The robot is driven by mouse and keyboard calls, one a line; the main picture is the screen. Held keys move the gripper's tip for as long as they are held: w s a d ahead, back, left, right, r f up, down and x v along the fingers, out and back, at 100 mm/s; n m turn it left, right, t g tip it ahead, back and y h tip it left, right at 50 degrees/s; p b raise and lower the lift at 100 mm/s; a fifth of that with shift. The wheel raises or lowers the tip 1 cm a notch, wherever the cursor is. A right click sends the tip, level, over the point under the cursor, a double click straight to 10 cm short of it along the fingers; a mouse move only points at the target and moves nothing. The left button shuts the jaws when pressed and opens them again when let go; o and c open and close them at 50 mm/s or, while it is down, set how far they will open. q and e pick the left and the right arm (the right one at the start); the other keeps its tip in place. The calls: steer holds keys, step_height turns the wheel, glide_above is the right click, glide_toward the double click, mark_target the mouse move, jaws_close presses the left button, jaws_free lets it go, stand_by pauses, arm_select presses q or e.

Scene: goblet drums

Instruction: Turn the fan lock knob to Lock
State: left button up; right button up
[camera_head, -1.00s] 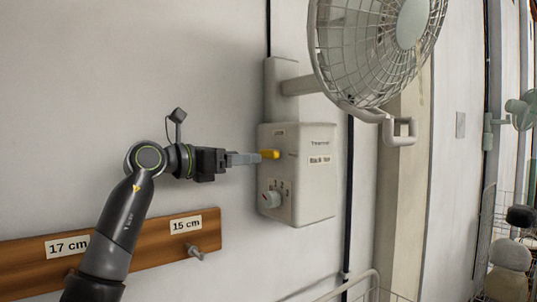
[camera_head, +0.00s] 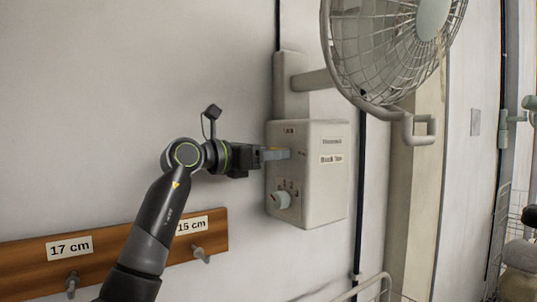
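The fan's control box (camera_head: 325,200) is a pale box on the wall below the fan (camera_head: 385,50). My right gripper is not in view.
A wooden rail (camera_head: 105,259) with pegs and "17 cm" and "15 cm" labels runs along the wall below my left arm. A pale metal rail (camera_head: 373,281) stands below the box. The wall left of the box is bare.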

arm_select(q)
steer(key=shift+c, duration=1.3)
steer(key=m+b, duration=0.4)
steer(key=m, duration=1.3)
steer(key=shift+m, duration=0.4)
steer(key=o, duration=1)
steer(key=shift+w, duration=0.1)
